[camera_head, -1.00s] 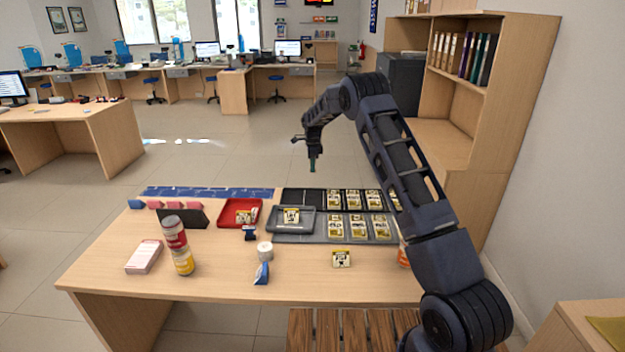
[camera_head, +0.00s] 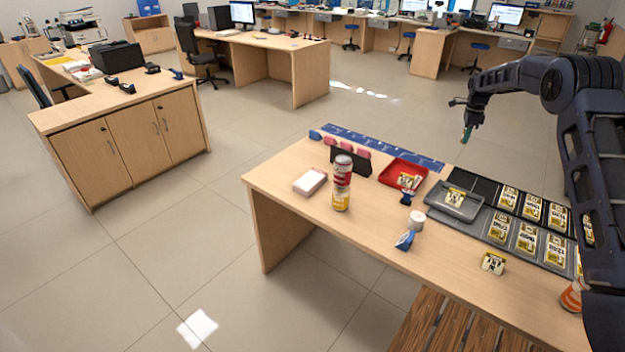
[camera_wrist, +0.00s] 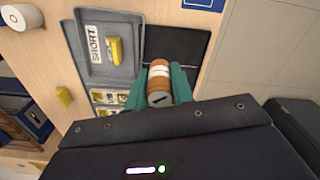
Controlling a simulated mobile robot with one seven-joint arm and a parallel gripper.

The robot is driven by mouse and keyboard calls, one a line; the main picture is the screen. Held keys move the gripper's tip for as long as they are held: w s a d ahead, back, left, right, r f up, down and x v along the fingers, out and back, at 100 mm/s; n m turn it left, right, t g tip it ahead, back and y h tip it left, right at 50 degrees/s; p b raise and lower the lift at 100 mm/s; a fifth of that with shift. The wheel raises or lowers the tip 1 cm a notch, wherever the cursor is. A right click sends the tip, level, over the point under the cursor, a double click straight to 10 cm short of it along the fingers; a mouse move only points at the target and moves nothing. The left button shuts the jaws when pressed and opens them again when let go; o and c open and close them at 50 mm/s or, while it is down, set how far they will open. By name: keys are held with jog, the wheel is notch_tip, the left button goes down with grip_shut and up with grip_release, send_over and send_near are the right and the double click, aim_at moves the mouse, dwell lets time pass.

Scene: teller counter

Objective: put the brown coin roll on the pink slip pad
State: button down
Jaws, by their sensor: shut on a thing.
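The brown coin roll (camera_wrist: 160,86), with a pale band, is between the teal fingers of my gripper (camera_wrist: 159,80) in the wrist view. The gripper is shut on it. In the head view my gripper (camera_head: 466,136) hangs in the air beyond the far edge of the counter, fingers down; the roll is too small to make out there. The slip pad (camera_head: 310,181), pale on top with pinkish sides, lies flat at the left end of the counter, well left of my gripper. Its visible top is bare. It is not in the wrist view.
A red tray (camera_head: 402,173), a grey tray (camera_head: 437,203), a white roll (camera_head: 416,221) and a blue dispenser (camera_head: 405,240) lie between pad and arm. The counter's front left is clear.

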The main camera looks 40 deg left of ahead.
jog(key=s+a+n, duration=0.1)
jog(key=s+a, duration=0.3)
jog(key=a, duration=0.3)
jog(key=s+a+n, duration=0.2)
jog(key=s+a, duration=0.1)
jog(key=a, duration=0.4)
notch_tip(320, 180, up, 2)
jog(key=n, duration=0.8)
send_over(312, 185)
notch_tip(312, 185, down, 19)
jog(key=shift+a+f, duration=0.1)
jog(key=shift+f, duration=0.1)
jog(key=shift+f, duration=0.1)
jog(key=c, duration=1.2)
grip_release()
